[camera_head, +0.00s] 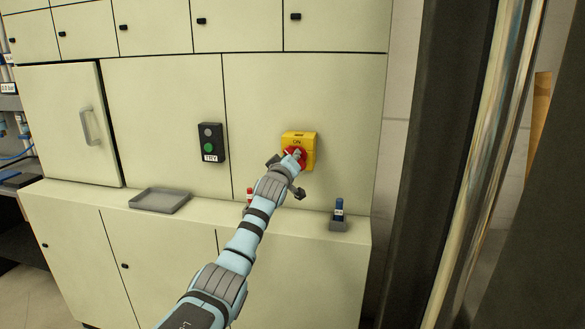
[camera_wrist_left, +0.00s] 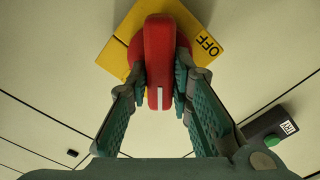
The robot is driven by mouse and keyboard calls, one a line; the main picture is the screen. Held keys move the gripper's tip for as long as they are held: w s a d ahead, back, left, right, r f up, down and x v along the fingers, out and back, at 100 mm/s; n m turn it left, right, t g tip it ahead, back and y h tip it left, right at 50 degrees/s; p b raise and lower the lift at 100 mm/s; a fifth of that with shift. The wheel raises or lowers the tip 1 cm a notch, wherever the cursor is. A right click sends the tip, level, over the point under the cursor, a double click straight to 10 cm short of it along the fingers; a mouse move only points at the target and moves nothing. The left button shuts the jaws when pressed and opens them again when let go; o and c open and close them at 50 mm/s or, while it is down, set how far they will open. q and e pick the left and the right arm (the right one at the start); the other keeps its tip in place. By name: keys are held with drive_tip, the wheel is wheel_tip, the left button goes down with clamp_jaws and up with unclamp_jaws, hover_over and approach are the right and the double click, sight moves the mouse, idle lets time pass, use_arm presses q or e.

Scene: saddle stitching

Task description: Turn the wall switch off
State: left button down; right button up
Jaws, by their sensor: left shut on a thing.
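The wall switch (camera_head: 308,141) is a yellow plate with a red rotary handle on the cabinet front, with "ON" at its top in the head view. In the left wrist view the red handle (camera_wrist_left: 159,50) stands upright in the picture, its white mark pointing down the picture. The yellow plate (camera_wrist_left: 122,48) sits tilted behind it, with "OFF" readable at its right. My left gripper (camera_head: 293,163) is shut on the red handle, one finger on each side. In the head view the gripper hides part of the handle. My right gripper is not in view.
A dark box with a green button and a "TRY" label (camera_head: 210,143) is left of the switch. On the ledge below are a grey tray (camera_head: 160,201), a blue item in a small holder (camera_head: 339,211) and a partly hidden red item (camera_head: 249,194). A dark column stands at the right.

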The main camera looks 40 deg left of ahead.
use_arm(q)
drive_tip(key=n+b, duration=0.4)
drive_tip(key=n, duration=0.1)
drive_tip(key=shift+a+f, duration=0.15)
drive_tip(key=shift+f, duration=0.2)
drive_tip(key=shift+n+b, duration=1.6)
drive_tip(key=shift+n, duration=0.7)
drive_tip(key=c, duration=1.4)
unclamp_jaws()
drive_tip(key=shift+s, duration=0.1)
drive_tip(key=shift+c, duration=0.2)
drive_tip(key=v, duration=1.2)
